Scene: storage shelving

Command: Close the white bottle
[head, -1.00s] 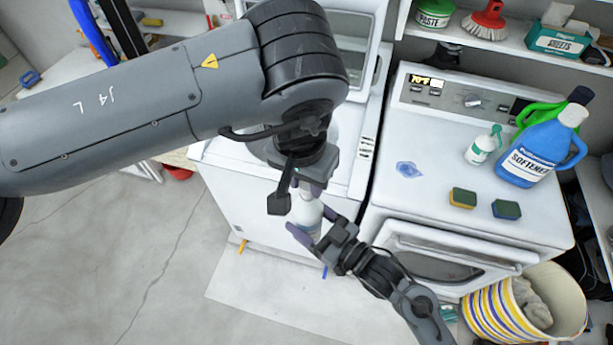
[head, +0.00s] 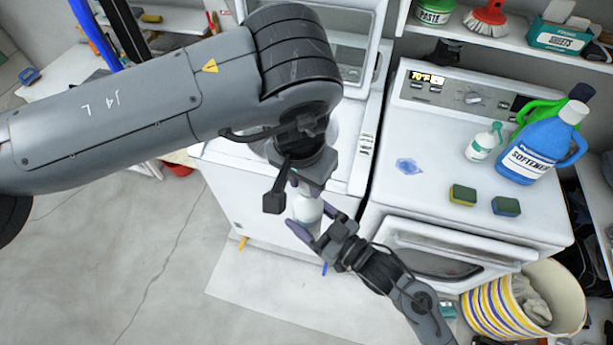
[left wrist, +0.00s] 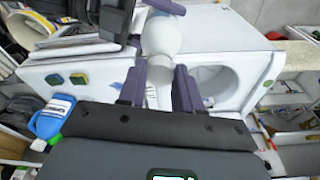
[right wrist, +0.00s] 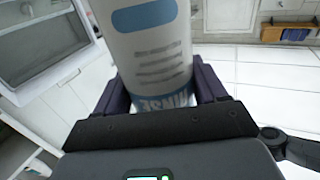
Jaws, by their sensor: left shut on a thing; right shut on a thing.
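The white bottle (head: 307,208) is held in front of the left-hand white machine. In the right wrist view, its body (right wrist: 150,45) has a blue label patch and upside-down lettering. My right gripper (right wrist: 160,95) is shut around the body. In the left wrist view, the bottle's rounded white shoulder (left wrist: 160,38) faces my left gripper (left wrist: 158,92). The left fingers are on either side of a pale cap-like piece (left wrist: 158,82) at the bottle's top end. I cannot tell whether this piece is seated on the neck. In the head view, my left arm partly hides the top.
The right-hand machine (head: 480,160) carries a blue softener jug (head: 538,150), a small white and green bottle (head: 484,142) and two sponges (head: 463,195). A striped basket (head: 500,310) stands at lower right. The floor at left is clear.

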